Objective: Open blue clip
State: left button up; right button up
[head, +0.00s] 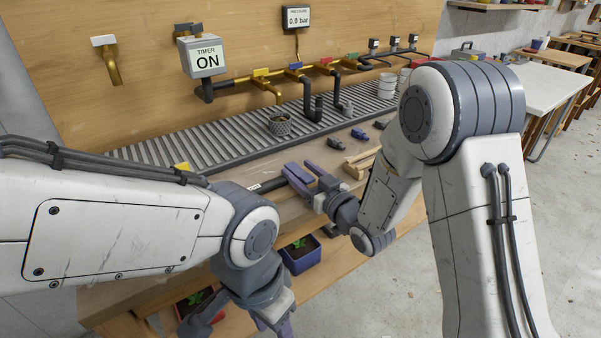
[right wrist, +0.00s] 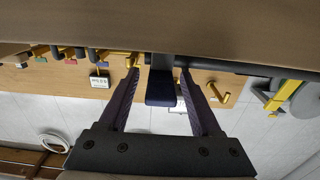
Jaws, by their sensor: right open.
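A small blue piece (head: 295,66) sits on top of the brass tap pipe at the back wall, between a yellow and a red one; it is the only clearly blue clip-like part I see. My right gripper (head: 311,177) is open over the front of the bench, well apart from that piece. In the right wrist view its two purple fingers (right wrist: 163,100) stand either side of a dark block (right wrist: 160,88); I cannot tell whether they touch it. My left gripper (head: 268,322) is low at the bottom edge, partly cut off, its opening unclear.
A black hose piece (head: 268,185) lies beside the right gripper. Small dark fittings (head: 335,143) and wooden blocks (head: 360,165) lie on the bench front. A wire pot (head: 280,125) stands on the slatted drain (head: 215,135). A blue planter (head: 300,258) sits on the lower shelf.

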jog(key=shift+w+a, duration=0.15)
jog(key=shift+c, duration=0.3)
grip_shut()
dwell(1.1)
